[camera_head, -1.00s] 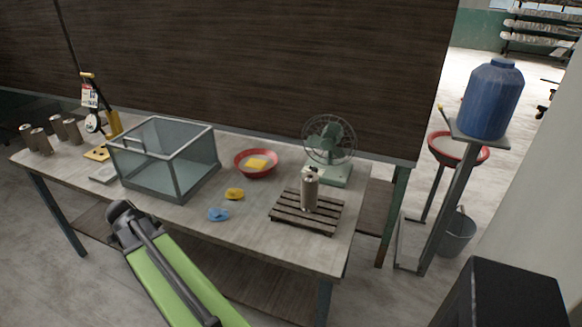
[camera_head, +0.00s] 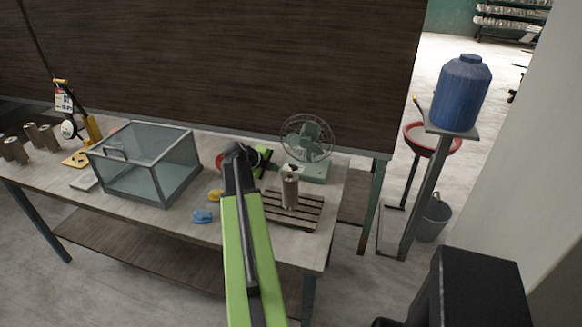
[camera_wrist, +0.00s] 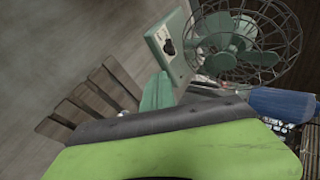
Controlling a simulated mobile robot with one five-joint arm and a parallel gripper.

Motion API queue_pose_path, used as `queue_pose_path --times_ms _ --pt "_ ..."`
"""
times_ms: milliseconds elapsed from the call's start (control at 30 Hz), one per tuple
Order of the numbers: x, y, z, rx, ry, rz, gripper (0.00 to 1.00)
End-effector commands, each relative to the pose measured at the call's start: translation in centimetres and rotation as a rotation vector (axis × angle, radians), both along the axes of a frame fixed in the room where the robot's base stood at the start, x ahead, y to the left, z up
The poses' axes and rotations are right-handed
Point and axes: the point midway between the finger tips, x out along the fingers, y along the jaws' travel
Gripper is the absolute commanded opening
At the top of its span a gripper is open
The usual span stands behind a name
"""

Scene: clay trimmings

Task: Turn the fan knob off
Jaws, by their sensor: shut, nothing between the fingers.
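The fan (camera_head: 308,138) is green with a wire cage and stands at the back right of the table. In the wrist view, the fan (camera_wrist: 238,42) shows at the upper right, with its pale green base (camera_wrist: 181,70) tilted in the picture. The dark fan knob (camera_wrist: 168,47) sits on a light panel of that base. My gripper (camera_wrist: 157,91) is shut and empty, its tip below the knob in the wrist view, with a gap in the picture. In the head view, my gripper (camera_head: 270,166) is just left of the fan base, and the knob cannot be made out.
A metal can (camera_head: 290,188) stands on a slatted wooden board (camera_head: 308,206) in front of the fan. A glass tank (camera_head: 150,165) is at the left. A blue sponge-like piece (camera_head: 203,216) lies near the front edge. My arm mostly hides the red bowl.

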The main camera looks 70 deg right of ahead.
Motion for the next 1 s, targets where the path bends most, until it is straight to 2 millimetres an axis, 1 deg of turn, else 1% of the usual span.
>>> queue_pose_path --times_ms 67,167,400,600,633,700,800,1000 --pt "0.0 -0.2 -0.4 0.000 -0.001 0.001 0.00" --pt "-0.2 -1.0 -1.4 0.001 0.000 0.000 0.00" --pt "-1.2 -4.5 -5.2 0.001 0.000 0.000 0.00" --pt "-2.0 -7.5 -7.9 0.001 -0.001 0.001 0.00" --pt "-2.2 -8.1 -7.1 0.001 -0.001 0.001 0.00" --pt "-2.5 -9.2 -6.9 0.001 0.000 0.000 0.00" --pt "-2.9 -10.2 -6.9 0.001 0.000 0.000 0.00" --pt "-3.2 -10.9 -6.9 0.001 0.000 0.002 0.00"
